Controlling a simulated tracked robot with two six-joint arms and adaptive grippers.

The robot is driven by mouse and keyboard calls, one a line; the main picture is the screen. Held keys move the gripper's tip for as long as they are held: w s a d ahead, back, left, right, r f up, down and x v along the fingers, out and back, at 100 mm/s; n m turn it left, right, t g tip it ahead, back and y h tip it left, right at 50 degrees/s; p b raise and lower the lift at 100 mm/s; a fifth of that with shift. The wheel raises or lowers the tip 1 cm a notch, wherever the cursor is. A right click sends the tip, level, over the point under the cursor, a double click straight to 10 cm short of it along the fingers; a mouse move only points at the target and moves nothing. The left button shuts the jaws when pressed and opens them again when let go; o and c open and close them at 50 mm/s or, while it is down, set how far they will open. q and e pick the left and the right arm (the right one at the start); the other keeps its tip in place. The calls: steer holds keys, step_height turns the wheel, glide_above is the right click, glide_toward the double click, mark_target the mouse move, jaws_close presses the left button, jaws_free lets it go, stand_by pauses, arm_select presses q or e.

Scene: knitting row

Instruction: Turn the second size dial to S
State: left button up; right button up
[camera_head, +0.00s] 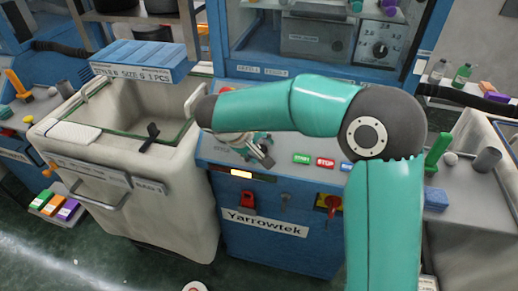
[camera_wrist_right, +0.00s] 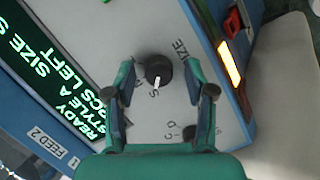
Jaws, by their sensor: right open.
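A round black size dial (camera_wrist_right: 158,72) with a white pointer mark sits on the grey panel in the right wrist view. Its mark points down in the picture, towards a printed letter that looks like S. The word SIZE is printed to its upper right. My right gripper (camera_wrist_right: 160,70) is open, with one green finger on each side of the dial and a visible gap to both. Whether the fingertips reach down to the dial's depth is unclear. In the head view my right gripper (camera_head: 262,150) is over the panel, and its arm hides the dial. My left gripper is not in view.
A second black knob (camera_wrist_right: 190,132) is near the right finger. In the head view, START and STOP buttons (camera_head: 325,162) and a red-yellow switch (camera_head: 329,203) are close by. A cream bin (camera_head: 130,190) stands left.

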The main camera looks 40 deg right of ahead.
steer(key=v, duration=1.1)
steer(key=shift+r, duration=0.2)
steer(key=shift+a, duration=0.15)
